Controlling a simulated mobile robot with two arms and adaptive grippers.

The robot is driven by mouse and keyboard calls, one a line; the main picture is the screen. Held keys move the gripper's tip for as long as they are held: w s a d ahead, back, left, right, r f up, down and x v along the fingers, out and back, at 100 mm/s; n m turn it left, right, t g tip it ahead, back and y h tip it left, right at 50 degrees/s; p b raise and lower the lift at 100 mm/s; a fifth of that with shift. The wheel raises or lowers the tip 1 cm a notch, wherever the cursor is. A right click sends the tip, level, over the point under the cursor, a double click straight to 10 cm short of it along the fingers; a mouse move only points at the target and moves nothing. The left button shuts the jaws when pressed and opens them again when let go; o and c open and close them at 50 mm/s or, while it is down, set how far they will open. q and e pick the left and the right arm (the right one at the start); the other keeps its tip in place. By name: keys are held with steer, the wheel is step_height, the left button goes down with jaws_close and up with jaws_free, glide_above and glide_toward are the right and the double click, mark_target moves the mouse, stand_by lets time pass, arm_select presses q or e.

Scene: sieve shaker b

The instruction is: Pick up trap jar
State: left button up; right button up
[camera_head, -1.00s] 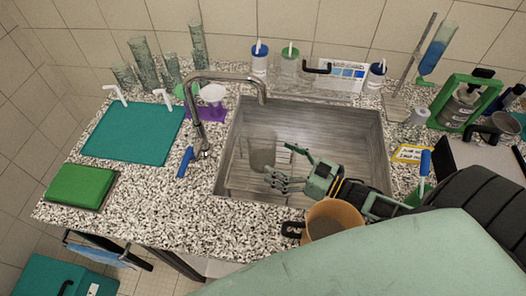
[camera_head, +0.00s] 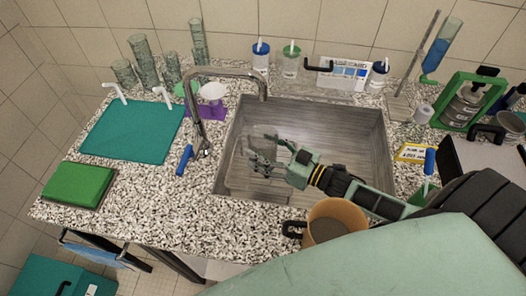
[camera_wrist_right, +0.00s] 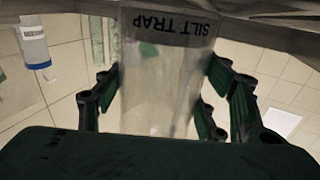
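The trap jar is a clear, empty-looking jar (camera_head: 264,138) standing in the left part of the sink; it also shows in the right wrist view (camera_wrist_right: 160,85), with "SILT TRAP" lettering upside down there. My right gripper (camera_head: 268,160) is at the jar, low in the sink. In the right wrist view its fingers (camera_wrist_right: 163,90) are spread on both sides of the jar, close to its walls; I cannot tell whether they touch it. The gripper's fingers and the jar overlap in the head view, hiding the jar's lower part. My left gripper is out of view.
The steel sink (camera_head: 340,120) surrounds the jar. The faucet (camera_head: 203,110) arches over its left-back corner. An orange pot (camera_head: 340,208) sits at the front edge below my right arm. A teal mat (camera_head: 130,130) and green block (camera_head: 78,183) lie to the left.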

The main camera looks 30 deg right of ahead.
steer(key=c, duration=0.7)
steer(key=shift+c, duration=1.1)
steer(key=shift+r, duration=0.15)
